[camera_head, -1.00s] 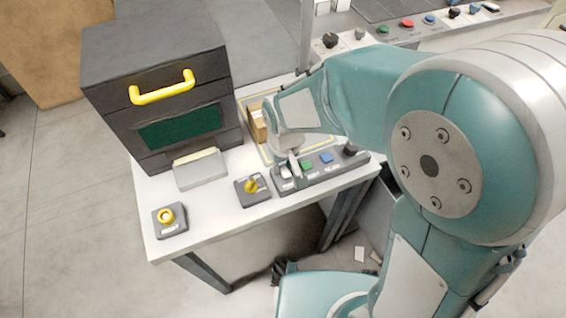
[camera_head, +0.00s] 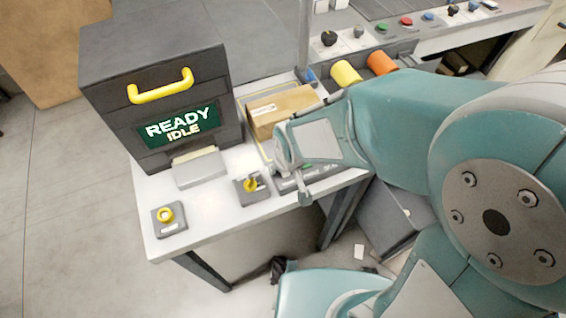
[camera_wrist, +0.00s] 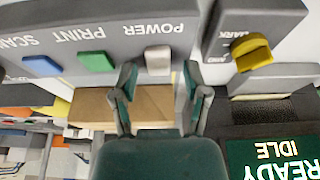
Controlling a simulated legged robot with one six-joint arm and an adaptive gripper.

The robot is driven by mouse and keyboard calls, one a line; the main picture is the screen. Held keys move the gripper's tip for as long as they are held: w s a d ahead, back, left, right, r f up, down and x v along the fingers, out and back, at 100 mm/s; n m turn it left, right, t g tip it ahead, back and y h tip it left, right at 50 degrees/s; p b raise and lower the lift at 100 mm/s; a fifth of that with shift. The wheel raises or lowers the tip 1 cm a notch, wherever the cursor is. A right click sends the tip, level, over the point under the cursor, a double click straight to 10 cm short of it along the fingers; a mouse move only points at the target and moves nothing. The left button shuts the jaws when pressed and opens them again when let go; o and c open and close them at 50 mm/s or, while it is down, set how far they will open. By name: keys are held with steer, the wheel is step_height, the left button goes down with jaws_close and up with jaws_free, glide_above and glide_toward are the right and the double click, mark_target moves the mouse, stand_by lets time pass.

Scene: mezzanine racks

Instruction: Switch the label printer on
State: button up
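The label printer (camera_head: 160,90) is a dark box with a yellow handle on the white table. Its green screen (camera_head: 180,125) is lit and reads READY IDLE; it also shows upside down in the wrist view (camera_wrist: 275,158). The grey control panel (camera_wrist: 105,22) carries a white POWER switch (camera_wrist: 158,60), a green PRINT button (camera_wrist: 96,61) and a blue SCAN button (camera_wrist: 42,66). My gripper (camera_wrist: 160,75) is open and empty, its fingers apart below the POWER switch in the wrist view. In the head view my arm hides most of the panel.
A cardboard box (camera_head: 282,110) lies behind the panel. A yellow knob unit (camera_head: 251,188) and a yellow button unit (camera_head: 168,219) stand at the table's front. Yellow (camera_head: 346,73) and orange (camera_head: 381,62) rolls lie behind my arm. A dark bin (camera_head: 395,215) is beside the table.

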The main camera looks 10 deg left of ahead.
steer(key=shift+r, duration=0.2)
steer(key=shift+r, duration=0.35)
steer(key=v, duration=1.1)
steer(key=shift+s+f, duration=0.1)
